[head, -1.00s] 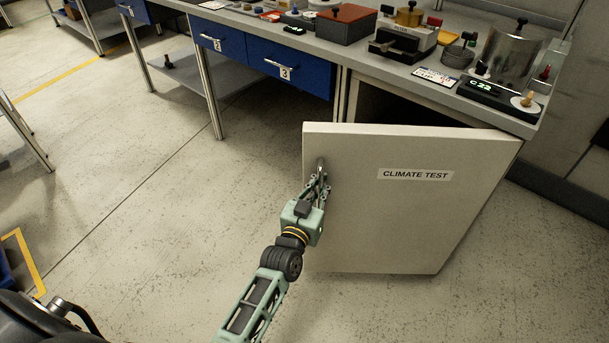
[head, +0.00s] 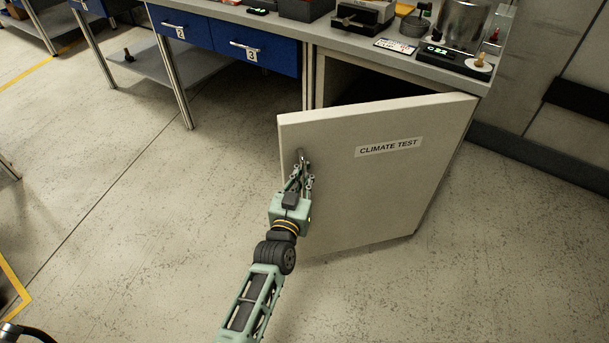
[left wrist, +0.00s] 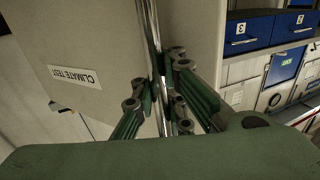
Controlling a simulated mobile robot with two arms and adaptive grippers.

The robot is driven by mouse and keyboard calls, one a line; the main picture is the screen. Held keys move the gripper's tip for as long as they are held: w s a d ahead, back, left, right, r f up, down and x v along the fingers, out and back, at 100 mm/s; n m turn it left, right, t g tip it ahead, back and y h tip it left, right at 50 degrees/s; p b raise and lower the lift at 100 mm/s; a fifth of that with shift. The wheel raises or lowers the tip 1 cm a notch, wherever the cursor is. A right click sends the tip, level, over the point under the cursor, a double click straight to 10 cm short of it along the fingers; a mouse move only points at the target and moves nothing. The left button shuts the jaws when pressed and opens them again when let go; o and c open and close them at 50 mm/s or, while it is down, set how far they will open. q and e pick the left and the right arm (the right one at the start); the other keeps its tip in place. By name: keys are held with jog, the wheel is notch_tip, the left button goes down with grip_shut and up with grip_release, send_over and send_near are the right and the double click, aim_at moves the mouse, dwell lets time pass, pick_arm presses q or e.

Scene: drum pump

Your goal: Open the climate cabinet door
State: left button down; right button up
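The climate cabinet door (head: 375,190) is a pale panel labelled "CLIMATE TEST", standing partly open, with the dark cabinet inside (head: 375,82) showing behind it. Its metal handle (head: 300,158) is a vertical bar near the door's left edge. My left gripper (head: 299,172) is at this handle. In the left wrist view the bar (left wrist: 152,40) runs down between the fingers (left wrist: 158,105), which are closed around it. The door (left wrist: 95,60) fills the left of that view. My right gripper is not in view.
A workbench (head: 395,62) with devices on top runs along the back, above blue drawers (head: 250,42). A wall (head: 560,70) stands at the right. The floor (head: 130,200) left of the door and in front of it is clear.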

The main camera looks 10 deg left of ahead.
pick_arm(q)
jog(key=c, duration=1.8)
grip_release()
jog(key=shift+s+a+f, duration=0.1)
jog(key=shift+a, duration=0.6)
jog(key=shift+o, duration=0.2)
jog(key=shift+d, duration=0.1)
jog(key=s, duration=1.2)
jog(key=shift+a, duration=0.45)
